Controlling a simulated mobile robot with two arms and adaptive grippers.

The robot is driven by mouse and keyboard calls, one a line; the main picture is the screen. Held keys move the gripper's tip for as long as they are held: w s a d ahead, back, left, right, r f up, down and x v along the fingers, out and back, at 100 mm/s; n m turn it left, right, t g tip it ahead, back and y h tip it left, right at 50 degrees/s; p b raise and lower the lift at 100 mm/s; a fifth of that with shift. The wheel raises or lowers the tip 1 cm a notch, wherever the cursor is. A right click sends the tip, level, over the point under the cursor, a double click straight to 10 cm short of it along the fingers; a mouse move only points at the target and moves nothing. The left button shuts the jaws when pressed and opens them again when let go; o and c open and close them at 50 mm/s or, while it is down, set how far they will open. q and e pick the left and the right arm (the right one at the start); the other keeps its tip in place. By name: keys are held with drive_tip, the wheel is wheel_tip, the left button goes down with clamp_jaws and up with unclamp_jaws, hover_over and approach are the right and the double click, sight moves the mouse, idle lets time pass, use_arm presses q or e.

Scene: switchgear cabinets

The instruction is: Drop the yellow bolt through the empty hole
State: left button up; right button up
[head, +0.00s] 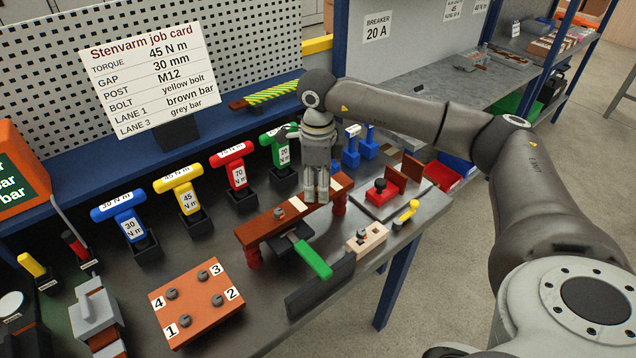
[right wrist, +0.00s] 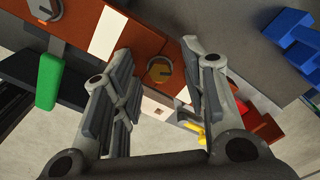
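My right gripper (head: 317,198) points down over the far right part of the brown bar (head: 262,229), which has white bands and stands on red posts. In the right wrist view the gripper (right wrist: 165,82) is open, with a finger on each side of the yellow bolt (right wrist: 160,70). The yellow hexagonal head sits in a grey ring at the brown bar (right wrist: 72,40), with gaps to both fingers. How deep the bolt sits cannot be told. A grey bolt (head: 279,213) is at the bar's left part. I cannot make out an empty hole. My left gripper is not in view.
A green-handled tool (head: 312,258) lies under the bar's front. A wooden block (head: 366,238) and a yellow handle (head: 407,212) stand right of it. Several coloured torque handles, such as the red one (head: 233,155), stand behind. A numbered block (head: 197,302) is front left.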

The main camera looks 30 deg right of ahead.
wheel_tip(320, 180, up, 12)
idle(0.6)
drive_tip(key=shift+r, duration=0.1)
idle(0.4)
